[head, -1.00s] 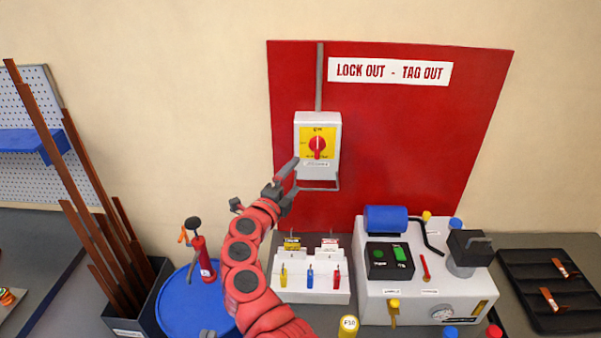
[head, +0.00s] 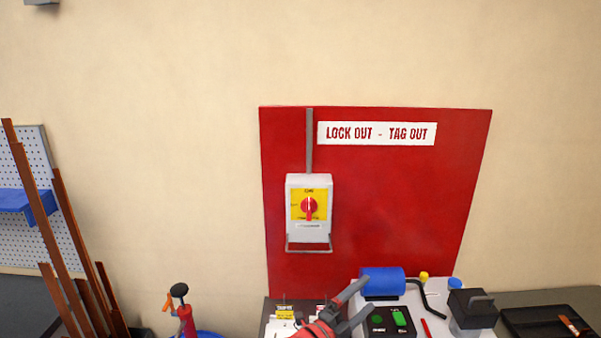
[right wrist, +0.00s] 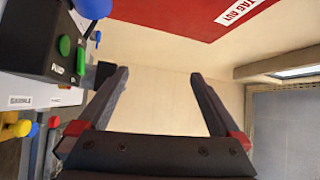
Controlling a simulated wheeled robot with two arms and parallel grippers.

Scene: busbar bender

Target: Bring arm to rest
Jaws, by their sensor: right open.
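My right gripper (head: 360,303) is at the lower middle of the head view, in front of the bending machine (head: 387,321). In the right wrist view my right gripper (right wrist: 160,85) has its two dark fingers spread wide with nothing between them. The isolator switch box (head: 309,207) with its red knob on a yellow plate hangs on the red lockout board (head: 390,210). The gripper is below and to the right of the box, apart from it. My left gripper does not show in the head view.
The machine has a blue cylinder (head: 382,281) and green buttons (head: 399,317). A lockout station (head: 283,325) stands left of it. A black tray (head: 540,322) lies at the right. Copper bars (head: 45,230) lean at the left. The wall above the board is clear.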

